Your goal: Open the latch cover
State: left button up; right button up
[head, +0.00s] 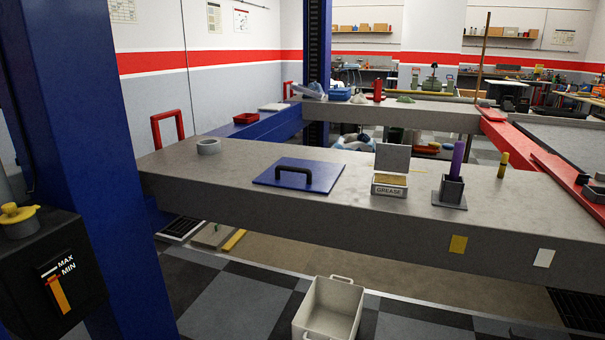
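A flat blue square panel (322,182) with a raised black handle (294,164) lies on the grey bench (225,177) in the head view. It looks like the latch cover, and it lies flat and shut; no latch or hinge can be made out. Neither of my grippers is in view, so nothing is seen touching the panel.
Right of the panel stand a grease box (389,190) with its lid raised and a dark holder (451,194) with a purple stick. A grey ring (208,147) lies left. A blue post (92,150) rises at left. A cream bin (329,312) stands on the floor.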

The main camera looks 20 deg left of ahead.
aim_at(302, 175)
jog(key=u, duration=0.4)
jog(key=i, duration=1.1)
jog(key=u, duration=0.5)
